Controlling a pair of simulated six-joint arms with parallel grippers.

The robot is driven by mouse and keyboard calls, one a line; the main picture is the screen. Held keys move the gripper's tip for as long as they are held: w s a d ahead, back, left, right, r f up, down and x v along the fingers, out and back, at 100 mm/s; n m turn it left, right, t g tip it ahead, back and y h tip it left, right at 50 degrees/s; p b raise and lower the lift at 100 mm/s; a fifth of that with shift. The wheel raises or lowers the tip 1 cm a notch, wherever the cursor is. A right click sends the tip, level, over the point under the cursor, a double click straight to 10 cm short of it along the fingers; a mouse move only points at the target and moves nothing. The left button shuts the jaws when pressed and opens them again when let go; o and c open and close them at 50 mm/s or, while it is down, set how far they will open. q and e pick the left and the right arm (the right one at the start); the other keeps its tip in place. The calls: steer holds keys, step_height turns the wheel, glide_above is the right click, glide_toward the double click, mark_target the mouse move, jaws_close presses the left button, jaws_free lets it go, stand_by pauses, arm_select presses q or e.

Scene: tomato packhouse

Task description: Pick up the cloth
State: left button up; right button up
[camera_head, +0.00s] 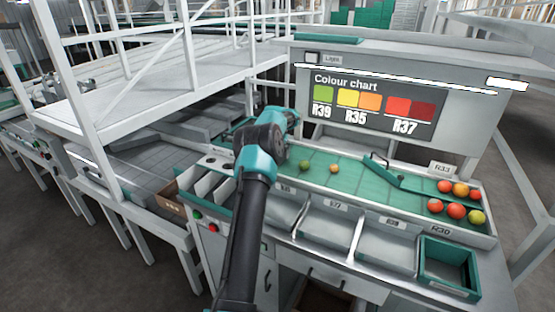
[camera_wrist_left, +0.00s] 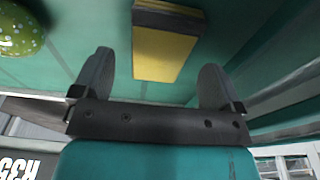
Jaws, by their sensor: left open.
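In the left wrist view, a yellow, flat rectangular thing with a dark brown side (camera_wrist_left: 168,42) lies on the green surface; it may be the folded cloth, but I cannot tell for sure. My left gripper (camera_wrist_left: 157,62) is open, with one finger on each side of it and nothing clamped. In the head view my left arm reaches from the bottom up over the work bench, and its gripper and the yellow thing are hidden behind the wrist. My right gripper is not in view.
A speckled green round thing (camera_wrist_left: 18,30) is close at the wrist view's upper left. Green (camera_head: 304,165) and orange (camera_head: 333,168) tomatoes sit on the green belt. Several red and orange tomatoes lie at its right end. A green crate (camera_head: 431,277) stands front right. The colour chart (camera_head: 345,127) stands behind.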

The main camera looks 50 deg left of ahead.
arm_select(q)
step_height(320, 180, down, 2)
steer(key=shift+w+f, duration=0.15)
stand_by(0.4)
steer(key=c, duration=1)
